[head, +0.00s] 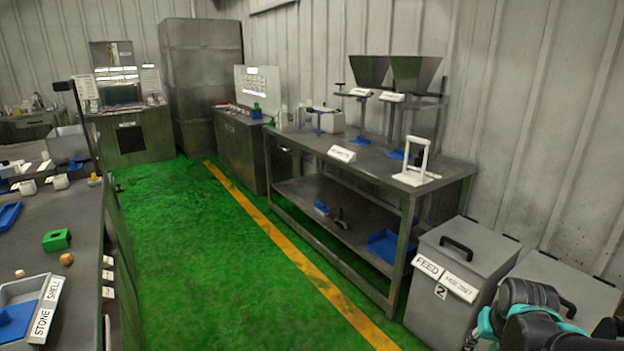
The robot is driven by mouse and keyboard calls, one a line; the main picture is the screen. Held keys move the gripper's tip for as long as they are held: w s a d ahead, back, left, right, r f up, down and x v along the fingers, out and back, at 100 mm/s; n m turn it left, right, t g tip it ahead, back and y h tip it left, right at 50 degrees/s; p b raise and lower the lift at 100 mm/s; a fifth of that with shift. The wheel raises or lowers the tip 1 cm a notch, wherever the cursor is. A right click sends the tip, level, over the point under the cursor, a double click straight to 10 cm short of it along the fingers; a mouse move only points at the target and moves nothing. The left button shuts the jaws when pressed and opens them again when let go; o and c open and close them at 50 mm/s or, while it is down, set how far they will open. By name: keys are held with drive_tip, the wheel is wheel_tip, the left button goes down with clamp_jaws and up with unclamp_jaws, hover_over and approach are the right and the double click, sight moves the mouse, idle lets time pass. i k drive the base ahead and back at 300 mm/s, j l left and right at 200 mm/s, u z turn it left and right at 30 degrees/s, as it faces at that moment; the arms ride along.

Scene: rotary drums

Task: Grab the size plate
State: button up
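I cannot pick out the size plate for sure in the head view. A small green square piece with a dark opening (56,240) lies on the left table. A white tilted plate with dark lettering (342,154) stands at the front edge of the long workbench, too small to read. Part of my black and teal arm shows at the bottom right, in front of the feed bin. My gripper's fingertips cannot be made out, so what it holds, if anything, is hidden.
The long grey workbench (437,186) carries a white frame (419,163), hoppers (415,72) and blue trays. A feed bin (443,300) stands at its near end. The left table (88,219) holds a grey tray labelled STONE. The green floor (215,265) between them is clear.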

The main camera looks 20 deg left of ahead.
sight(53, 240)
drive_tip(key=i+j+u, duration=0.1)
drive_tip(key=u, duration=0.35)
drive_tip(key=i+u, duration=0.5)
drive_tip(key=u, duration=0.35)
drive_tip(key=i+l+u, duration=0.1)
drive_tip(key=u, duration=0.3)
drive_tip(key=i+l+u, duration=0.2)
drive_tip(key=u, duration=0.25)
drive_tip(key=i+l+u, duration=0.1)
drive_tip(key=i+u, duration=0.3)
drive_tip(key=i+l+u, duration=0.2)
drive_tip(key=u, duration=0.2)
drive_tip(key=i+l+u, duration=0.45)
drive_tip(key=l+u, duration=0.3)
drive_tip(key=i+l+u, duration=0.1)
drive_tip(key=l+z, duration=0.2)
drive_tip(key=l, duration=0.25)
drive_tip(key=i, duration=0.05)
